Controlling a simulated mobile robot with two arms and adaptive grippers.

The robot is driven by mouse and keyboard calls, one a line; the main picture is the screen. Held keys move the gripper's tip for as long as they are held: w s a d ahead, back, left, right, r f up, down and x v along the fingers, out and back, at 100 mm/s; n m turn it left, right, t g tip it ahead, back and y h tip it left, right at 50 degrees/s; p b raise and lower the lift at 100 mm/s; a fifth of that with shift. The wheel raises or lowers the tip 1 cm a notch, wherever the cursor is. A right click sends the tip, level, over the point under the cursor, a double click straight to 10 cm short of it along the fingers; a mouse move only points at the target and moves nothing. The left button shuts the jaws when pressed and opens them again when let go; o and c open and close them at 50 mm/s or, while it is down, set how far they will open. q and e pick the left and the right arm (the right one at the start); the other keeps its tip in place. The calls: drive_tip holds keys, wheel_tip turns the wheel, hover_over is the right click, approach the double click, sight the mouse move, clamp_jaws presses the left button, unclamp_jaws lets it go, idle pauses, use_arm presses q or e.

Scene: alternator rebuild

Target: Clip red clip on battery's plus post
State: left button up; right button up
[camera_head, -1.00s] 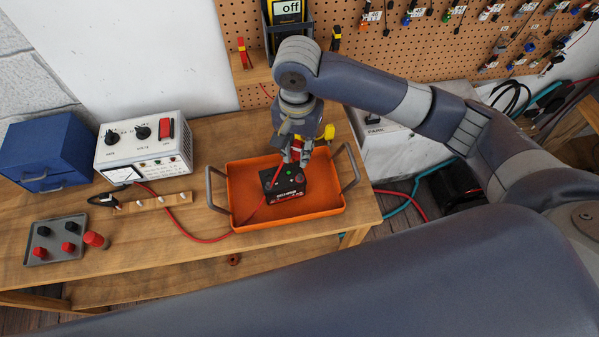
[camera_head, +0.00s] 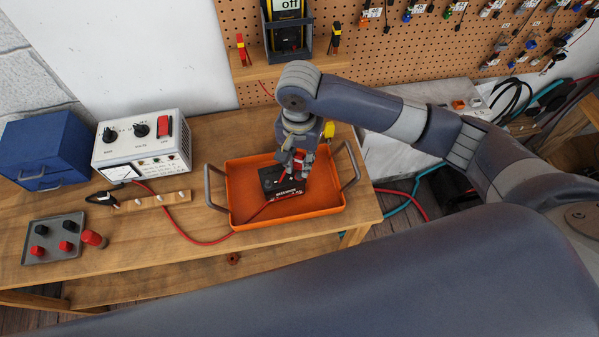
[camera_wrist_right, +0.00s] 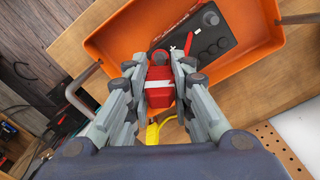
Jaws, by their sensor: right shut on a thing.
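The black battery (camera_head: 271,181) with a red-and-white label sits in the orange tray (camera_head: 245,213). My right gripper (camera_head: 299,170) is over the battery's back right part and is shut on the red clip (camera_wrist_right: 160,88), which has a white band in the wrist view. There, the clip's front end overlaps the near edge of the battery (camera_wrist_right: 215,52), by a white plus mark. A grey post (camera_wrist_right: 211,18) stands clear at the battery's far end. The post by the plus mark is mostly hidden by the clip, so I cannot tell if the jaws grip it. My left gripper is not in view.
A red cable (camera_head: 190,238) runs from the charger (camera_head: 143,145) area into the tray. The tray's handles (camera_head: 350,165) rise at both sides. A yellow clip (camera_head: 329,130) is behind my right gripper. A grey tray with knobs (camera_head: 54,252) lies at left.

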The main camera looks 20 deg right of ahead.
drive_tip(key=shift+f, duration=0.7)
drive_tip(key=o, duration=0.8)
drive_tip(key=shift+o, duration=0.2)
drive_tip(key=shift+r+p, duration=0.55)
drive_tip(key=shift+r, duration=3.7)
